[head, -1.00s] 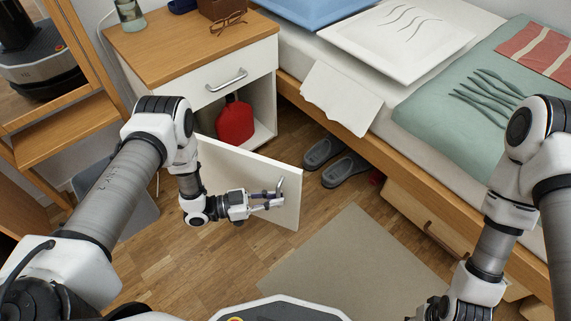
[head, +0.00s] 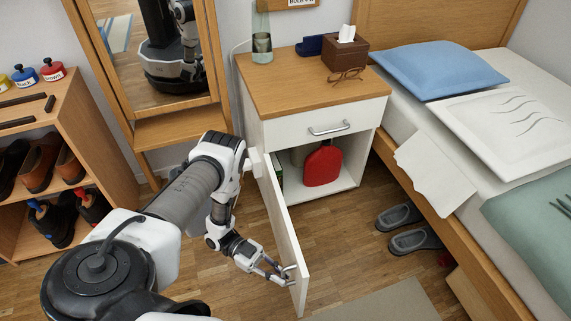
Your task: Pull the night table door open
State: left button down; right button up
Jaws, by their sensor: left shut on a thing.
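The night table (head: 300,96) has a wooden top and a white body, and stands between the mirror and the bed. Its white door (head: 278,232) is hinged on the left and stands wide open, sticking out toward me. My left gripper (head: 283,273) is shut on the door's handle (head: 290,268) near the door's free edge. The open lower compartment shows a red hot-water bottle (head: 322,165) and something green beside it. The drawer (head: 325,122) above is closed. My right gripper is outside the view.
A bed (head: 450,195) with a wooden side rail is on the right, with grey slippers (head: 415,240) on the floor beside it. A shoe rack (head: 48,150) is at the left, and a standing mirror (head: 155,60) is behind my left arm. A beige rug (head: 385,303) lies in front.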

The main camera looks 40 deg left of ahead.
pick_arm(q)
jog(key=shift+w, duration=0.1)
jog(key=c, duration=1.2)
grip_release()
jog(key=shift+a, duration=0.15)
jog(key=a, duration=1.1)
jog(key=shift+s+a, duration=0.4)
jog(key=shift+s, duration=0.05)
